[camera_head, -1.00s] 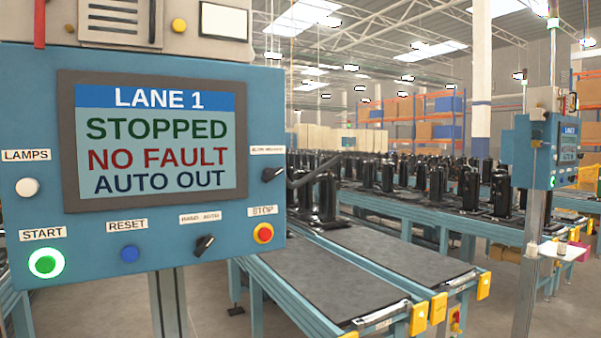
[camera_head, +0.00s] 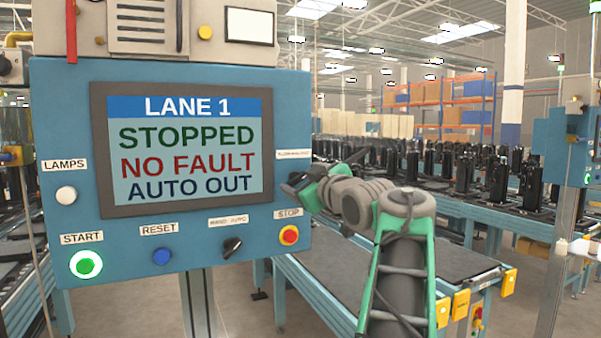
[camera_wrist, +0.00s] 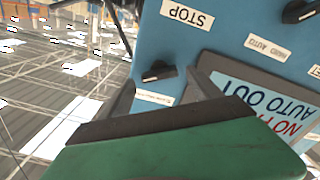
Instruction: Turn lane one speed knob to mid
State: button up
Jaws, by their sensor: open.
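The lane one panel (camera_head: 180,275) is blue, and its screen (camera_head: 185,150) reads STOPPED, NO FAULT, AUTO OUT. The speed knob is a small black selector at the panel's right edge, under a white label (camera_head: 293,154) too blurred to read fully. In the head view my gripper (camera_head: 300,188) is in front of it and largely hides it. In the wrist view, upside down, the knob (camera_wrist: 158,71) shows between and just beyond my gripper's fingertips (camera_wrist: 163,88). The fingers are apart, with nothing held between them. I cannot tell whether either touches the knob.
The red STOP button (camera_head: 289,235) and the black HAND AUTO selector (camera_head: 232,247) are close below the knob. RESET (camera_head: 164,256), lit START (camera_head: 86,264) and a white lamps button (camera_head: 66,195) are further left. Conveyors (camera_head: 400,255) extend behind my arm.

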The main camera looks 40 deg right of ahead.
jog(key=shift+w+d, duration=0.2)
jog(key=shift+w, duration=0.4)
jog(key=shift+c, duration=0.5)
jog(key=c, duration=1.3)
